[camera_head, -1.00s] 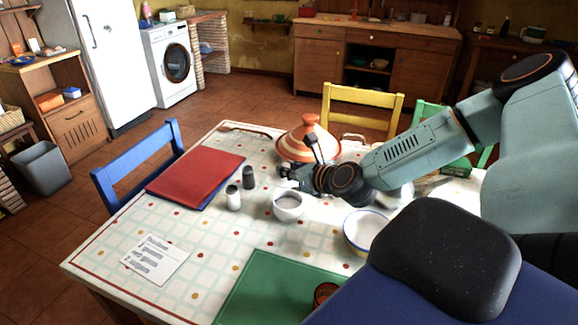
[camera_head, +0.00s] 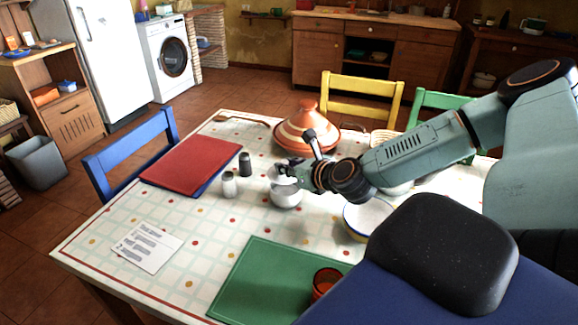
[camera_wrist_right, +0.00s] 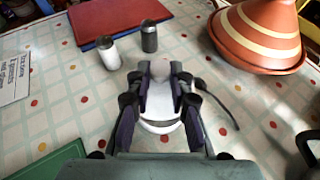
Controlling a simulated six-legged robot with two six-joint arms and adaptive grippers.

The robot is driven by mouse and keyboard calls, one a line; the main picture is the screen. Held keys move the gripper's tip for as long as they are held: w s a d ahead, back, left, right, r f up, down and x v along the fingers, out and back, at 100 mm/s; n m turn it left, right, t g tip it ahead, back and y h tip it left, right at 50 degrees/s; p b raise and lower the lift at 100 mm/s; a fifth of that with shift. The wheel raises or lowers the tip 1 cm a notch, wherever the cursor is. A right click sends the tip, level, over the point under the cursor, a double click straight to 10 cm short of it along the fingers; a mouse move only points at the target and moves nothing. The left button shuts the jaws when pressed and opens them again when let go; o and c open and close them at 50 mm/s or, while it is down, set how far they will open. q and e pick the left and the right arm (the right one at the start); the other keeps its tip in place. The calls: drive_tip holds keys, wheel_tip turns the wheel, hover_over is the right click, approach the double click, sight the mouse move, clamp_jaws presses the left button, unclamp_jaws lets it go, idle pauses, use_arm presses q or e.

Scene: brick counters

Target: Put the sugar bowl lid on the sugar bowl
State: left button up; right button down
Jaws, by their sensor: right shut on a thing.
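The white sugar bowl (camera_head: 287,199) stands upright on the checked tablecloth, left of a blue-rimmed bowl. My right gripper (camera_head: 284,174) is right above it, shut on the white sugar bowl lid (camera_head: 276,173). In the right wrist view the lid (camera_wrist_right: 160,92) sits between the fingers (camera_wrist_right: 160,80), and part of the bowl (camera_wrist_right: 160,127) shows below it. The lid covers most of the bowl's opening. I cannot tell whether lid and bowl touch. My left gripper is not in view.
A striped tagine (camera_head: 303,128) stands behind the bowl. White (camera_head: 229,185) and dark (camera_head: 244,164) shakers stand to the left, near a red folder (camera_head: 190,163). The blue-rimmed bowl (camera_head: 366,218) is to the right. A green mat (camera_head: 265,285) with an orange-red cup (camera_head: 325,282) lies in front.

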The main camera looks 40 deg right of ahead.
sight(290, 176)
drive_tip(key=shift+f, duration=0.45)
drive_tip(key=shift+s+d+f+b, duration=0.1)
drive_tip(key=shift+d+f+b, duration=0.05)
drive_tip(key=shift+f+b, duration=0.3)
drive_tip(key=shift+s+d+f+b, duration=0.15)
drive_tip(key=shift+f+b, duration=0.2)
drive_tip(key=shift+b, duration=0.2)
drive_tip(key=shift+w+a+f, duration=0.2)
drive_tip(key=shift+a, duration=0.05)
drive_tip(key=shift+s+d, duration=0.1)
drive_tip(key=shift+d, duration=0.1)
drive_tip(key=shift+a+b, duration=0.2)
drive_tip(key=shift+b, duration=0.2)
drive_tip(key=shift+d+f+b, duration=0.1)
drive_tip(key=shift+f+b, duration=0.2)
drive_tip(key=shift+f, duration=0.1)
